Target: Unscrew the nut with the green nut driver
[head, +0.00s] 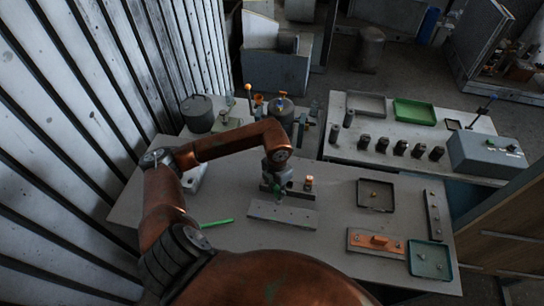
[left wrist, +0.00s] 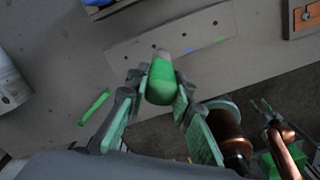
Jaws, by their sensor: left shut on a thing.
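My left gripper (head: 277,189) reaches over the back edge of a flat grey plate (head: 291,217) on the table. In the left wrist view its green-padded fingers (left wrist: 160,92) are closed around a green cylinder (left wrist: 160,80), which looks like the nut driver. Its far end points toward the holed plate (left wrist: 175,32). Whether it touches anything there is hidden. I cannot make out the nut. A thin green stick (head: 217,223) lies on the table left of the plate. Copper arm parts show at the lower right of the left wrist view; the right gripper's state is unclear.
A small copper piece (head: 308,183) stands behind the plate. To the right are a dark square tray (head: 360,205), an orange fixture (head: 363,250) and a teal-rimmed tray (head: 413,272). A second table behind holds several dark cylinders, a green tray (head: 414,122) and a grey box (head: 487,165).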

